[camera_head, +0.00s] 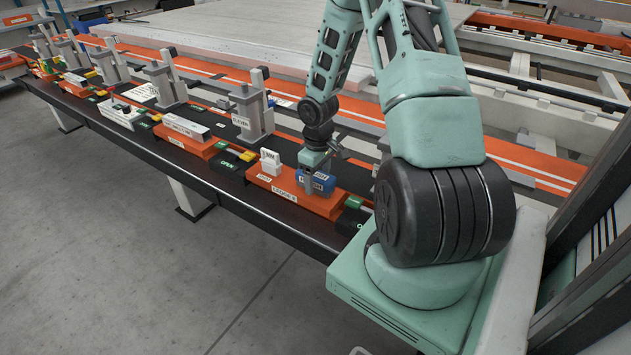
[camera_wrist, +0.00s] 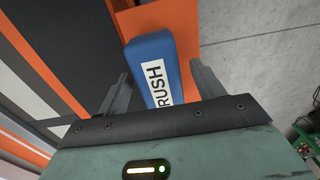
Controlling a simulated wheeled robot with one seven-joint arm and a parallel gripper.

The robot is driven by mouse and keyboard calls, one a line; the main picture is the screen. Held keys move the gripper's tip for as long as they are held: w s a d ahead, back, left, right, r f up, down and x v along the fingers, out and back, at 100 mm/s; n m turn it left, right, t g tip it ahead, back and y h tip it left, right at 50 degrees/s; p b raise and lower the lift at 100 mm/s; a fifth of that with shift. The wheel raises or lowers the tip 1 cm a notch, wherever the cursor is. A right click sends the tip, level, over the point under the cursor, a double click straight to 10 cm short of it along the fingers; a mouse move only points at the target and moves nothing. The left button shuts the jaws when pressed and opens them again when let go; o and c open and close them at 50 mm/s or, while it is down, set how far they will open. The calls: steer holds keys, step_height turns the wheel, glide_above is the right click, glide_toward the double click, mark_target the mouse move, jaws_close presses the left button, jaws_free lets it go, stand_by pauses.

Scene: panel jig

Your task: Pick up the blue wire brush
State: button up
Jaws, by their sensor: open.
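The blue wire brush (camera_head: 322,184) is a blue block with a white label. It rests on the orange block (camera_head: 290,198) on the long bench, at the middle of the head view. In the wrist view the blue wire brush (camera_wrist: 151,56) shows its label ending in "RUSH". My gripper (camera_head: 318,180) is directly above and around it. In the wrist view my gripper (camera_wrist: 160,85) is open, with one finger on each side of the brush and a gap visible on both sides. The near end of the brush is hidden behind the gripper body.
A small white labelled block (camera_head: 270,161) stands on the same orange block, just left of the brush. A grey clamp post (camera_head: 250,115) rises behind it. More orange blocks (camera_head: 188,142) and clamps run along the bench to the left. The floor in front is clear.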

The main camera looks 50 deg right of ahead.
mark_target(318, 175)
steer(key=c, duration=1.1)
step_height(318, 175, up, 10)
steer(key=shift+p, duration=0.45)
